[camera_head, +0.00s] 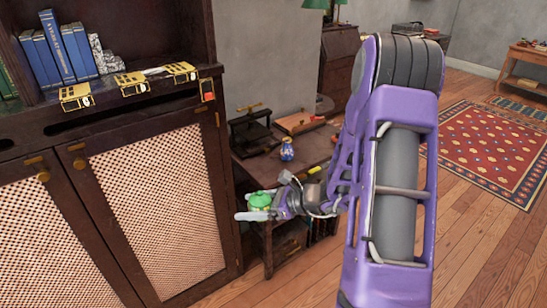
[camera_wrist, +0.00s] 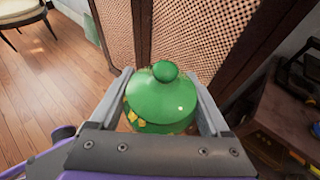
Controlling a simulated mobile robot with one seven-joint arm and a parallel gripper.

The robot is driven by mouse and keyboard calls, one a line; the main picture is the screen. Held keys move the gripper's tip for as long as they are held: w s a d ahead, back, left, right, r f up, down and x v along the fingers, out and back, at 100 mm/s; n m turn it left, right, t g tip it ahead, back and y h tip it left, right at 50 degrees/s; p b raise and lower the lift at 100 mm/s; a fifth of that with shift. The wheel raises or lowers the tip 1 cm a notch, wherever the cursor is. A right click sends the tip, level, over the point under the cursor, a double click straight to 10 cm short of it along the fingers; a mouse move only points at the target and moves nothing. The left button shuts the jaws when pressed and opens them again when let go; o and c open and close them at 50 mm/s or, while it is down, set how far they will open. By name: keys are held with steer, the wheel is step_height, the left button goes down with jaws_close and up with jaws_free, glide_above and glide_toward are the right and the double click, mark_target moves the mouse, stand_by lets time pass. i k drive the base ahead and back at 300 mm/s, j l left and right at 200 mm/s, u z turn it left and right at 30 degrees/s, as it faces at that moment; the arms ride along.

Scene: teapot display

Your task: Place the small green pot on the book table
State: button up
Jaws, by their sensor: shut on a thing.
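The small green pot (camera_wrist: 160,98) has a round knob lid and yellow marks, and sits between the two fingers in the wrist view. My gripper (camera_wrist: 163,88) is shut on it. In the head view the green pot (camera_head: 259,200) and my gripper (camera_head: 256,208) are at the front left of a dark wooden table (camera_head: 315,146), close to the cabinet. This low table has books on the shelf under its top. Whether the pot touches the table cannot be told. The pot's lower part is hidden by the gripper.
A small blue and yellow figure (camera_head: 287,149), a dark press-like object (camera_head: 251,130) and a wooden board (camera_head: 294,122) stand on the table. A cabinet (camera_head: 155,200) with woven doors is at left. Books (camera_head: 58,48) stand on its shelf. A red rug (camera_head: 490,150) lies at right.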

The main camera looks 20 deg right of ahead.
mark_target(313, 148)
steer(key=i+l+z, duration=0.2)
steer(key=i+l, duration=0.15)
steer(key=i+l+z, duration=0.2)
steer(key=i, duration=0.35)
steer(key=i+l+z, duration=0.15)
steer(key=i, duration=0.35)
steer(key=l, duration=0.1)
